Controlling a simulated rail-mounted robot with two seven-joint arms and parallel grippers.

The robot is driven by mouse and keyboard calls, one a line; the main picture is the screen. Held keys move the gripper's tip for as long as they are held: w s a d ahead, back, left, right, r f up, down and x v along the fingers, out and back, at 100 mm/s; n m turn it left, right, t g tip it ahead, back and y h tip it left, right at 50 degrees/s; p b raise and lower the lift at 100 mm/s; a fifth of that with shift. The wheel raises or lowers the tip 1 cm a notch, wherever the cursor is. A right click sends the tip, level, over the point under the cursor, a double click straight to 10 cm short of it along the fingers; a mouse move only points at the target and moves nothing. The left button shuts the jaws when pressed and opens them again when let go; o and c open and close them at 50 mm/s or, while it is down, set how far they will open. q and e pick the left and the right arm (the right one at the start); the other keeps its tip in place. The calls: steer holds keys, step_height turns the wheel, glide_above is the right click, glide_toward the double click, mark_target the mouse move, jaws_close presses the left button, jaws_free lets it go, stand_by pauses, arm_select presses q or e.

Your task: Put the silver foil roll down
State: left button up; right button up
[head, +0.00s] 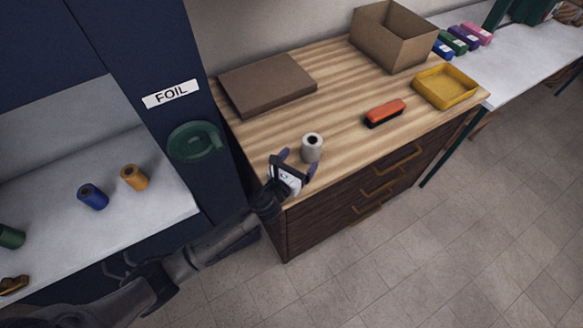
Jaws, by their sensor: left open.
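The silver foil roll (312,148) stands upright on the wooden counter top (345,110), near its front left corner. My left gripper (294,160) is open at the roll's near left side, its fingers pointing toward the roll. The roll is not clasped between the fingers; whether a finger touches it I cannot tell. My right gripper is not in view.
On the counter lie a flat brown board (268,84), an orange and black brush (384,113), a yellow tray (446,88) and an open cardboard box (391,38). Blue (93,197) and orange (134,177) rolls sit on the left shelf. The counter's middle is clear.

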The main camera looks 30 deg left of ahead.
arm_select(q)
steer(key=shift+s+a, duration=0.15)
steer(key=shift+s, duration=1.9)
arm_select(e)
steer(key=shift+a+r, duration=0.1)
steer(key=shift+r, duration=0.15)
